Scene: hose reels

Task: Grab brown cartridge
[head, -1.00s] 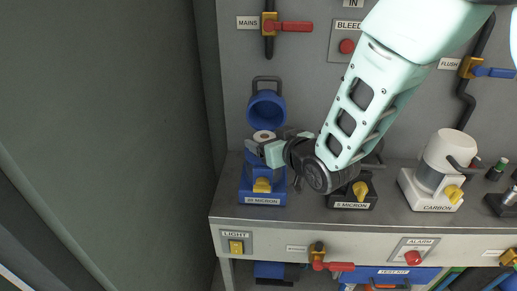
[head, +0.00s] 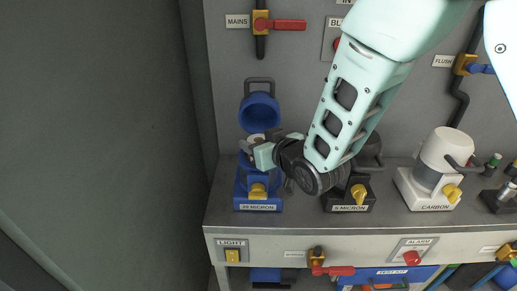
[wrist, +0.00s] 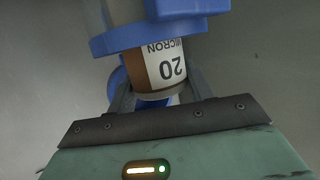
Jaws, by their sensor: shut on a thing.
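The brown cartridge (wrist: 160,72) shows in the wrist view, with a brown side and a white label reading 20 MICRON upside down. My gripper (wrist: 154,98) has its two fingers on either side of the cartridge and is shut on it. In the head view, my gripper (head: 252,145) is at the blue housing (head: 258,193) on the left of the bench. The cartridge's pale top (head: 257,138) shows just below the open blue cap (head: 260,110). My fingers and wrist partly hide the cartridge and housing, so I cannot tell whether its lower end is clear of the housing.
A black 5 MICRON housing (head: 349,200) stands to the right, partly behind my arm. A white CARBON housing (head: 432,185) stands farther right. The back panel has a red MAINS valve handle (head: 289,25). Left of the bench is a bare dark wall (head: 100,140).

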